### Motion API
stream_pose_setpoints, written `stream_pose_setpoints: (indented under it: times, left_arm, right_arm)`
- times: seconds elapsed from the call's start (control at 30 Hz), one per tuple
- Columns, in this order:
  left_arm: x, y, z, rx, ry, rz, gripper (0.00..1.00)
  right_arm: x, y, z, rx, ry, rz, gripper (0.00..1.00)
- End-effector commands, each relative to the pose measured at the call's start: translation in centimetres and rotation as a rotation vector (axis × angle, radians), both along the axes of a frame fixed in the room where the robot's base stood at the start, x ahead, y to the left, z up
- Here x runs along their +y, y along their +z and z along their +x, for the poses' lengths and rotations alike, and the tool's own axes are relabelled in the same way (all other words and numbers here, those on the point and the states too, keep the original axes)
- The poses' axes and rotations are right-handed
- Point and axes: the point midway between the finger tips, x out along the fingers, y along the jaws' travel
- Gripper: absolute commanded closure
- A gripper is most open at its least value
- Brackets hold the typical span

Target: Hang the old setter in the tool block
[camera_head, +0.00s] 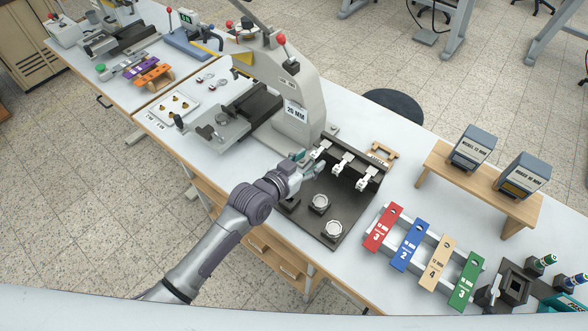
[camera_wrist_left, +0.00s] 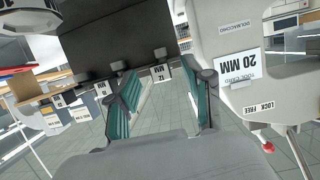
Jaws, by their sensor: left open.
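A dark tool block (camera_head: 352,158) stands at the back of a dark base plate on the bench. Several white pieces hang or sit along it, including one at its middle (camera_head: 342,163) and one at its right end (camera_head: 366,180). I cannot tell which piece is the old setter. My left gripper (camera_head: 309,163) is near the block's left end, between it and the press. In the left wrist view its green-padded fingers (camera_wrist_left: 163,100) are apart, with nothing clearly held between them. My right gripper is in neither view.
A grey press labelled 20 MM (camera_head: 297,112) stands left of the block. Two round silver pieces (camera_head: 320,203) lie on the base plate. A rack with coloured labelled bars (camera_head: 409,246) and a wooden stand with two boxes (camera_head: 478,181) are to the right.

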Motion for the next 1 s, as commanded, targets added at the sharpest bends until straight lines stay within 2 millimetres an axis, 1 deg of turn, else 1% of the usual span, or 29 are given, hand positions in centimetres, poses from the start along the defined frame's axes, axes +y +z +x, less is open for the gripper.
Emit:
stream_pose_setpoints:
  times: [0.03, 0.2, 0.3, 0.43, 0.6, 1.0]
  left_arm:
    - [0.6, 0.3, -0.9, -0.002, -0.001, 0.001, 0.49]
    - [2.8, 1.4, -3.8, 0.000, -0.001, 0.002, 0.49]
    - [3.9, 2.1, -5.3, -0.002, -0.001, 0.002, 0.49]
    - [4.9, 2.7, -6.6, -0.001, 0.000, 0.001, 0.49]
    - [5.4, 3.1, -7.4, -0.001, 0.000, 0.000, 0.49]
    - [5.4, 3.1, -7.4, -0.001, 0.000, 0.000, 0.49]
  right_arm:
    - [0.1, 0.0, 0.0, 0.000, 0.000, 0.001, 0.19]
    - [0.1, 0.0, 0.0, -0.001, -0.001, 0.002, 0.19]
    - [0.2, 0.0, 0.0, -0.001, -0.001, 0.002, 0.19]
    - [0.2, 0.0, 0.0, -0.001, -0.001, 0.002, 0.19]
    - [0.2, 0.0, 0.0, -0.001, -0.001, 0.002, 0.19]
    - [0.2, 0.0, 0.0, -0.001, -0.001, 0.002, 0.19]
